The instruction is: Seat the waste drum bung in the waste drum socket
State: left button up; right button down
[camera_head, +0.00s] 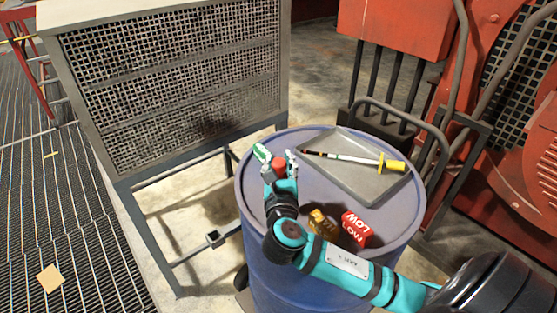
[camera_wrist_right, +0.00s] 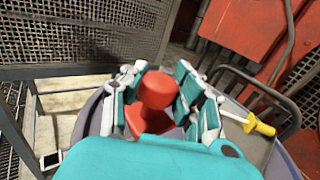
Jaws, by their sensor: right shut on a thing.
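The waste drum bung (camera_head: 279,164) is a red piece with a rounded knob on a wider base. My right gripper (camera_head: 277,158) is shut on it, over the left part of the drum top. In the right wrist view the bung (camera_wrist_right: 157,92) stands roughly upright between the two fingers of the gripper (camera_wrist_right: 160,80). The blue waste drum (camera_head: 290,287) stands in the middle of the head view. I cannot make out the socket, and whether the bung's base touches the drum top cannot be told. My left gripper is out of view.
A grey tray (camera_head: 343,174) on the drum holds a rod with a yellow handle (camera_head: 392,163). An amber object (camera_head: 322,225) and a red object with white lettering (camera_head: 357,228) sit near my right forearm. A mesh-sided cabinet (camera_head: 170,75) stands behind left, red machinery right.

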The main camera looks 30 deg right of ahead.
jog(key=shift+f+b, duration=1.45)
jog(key=shift+f, duration=2.1)
jog(key=c, duration=0.9)
grip_release()
jog(key=v, duration=1.2)
jog(key=shift+s, duration=0.1)
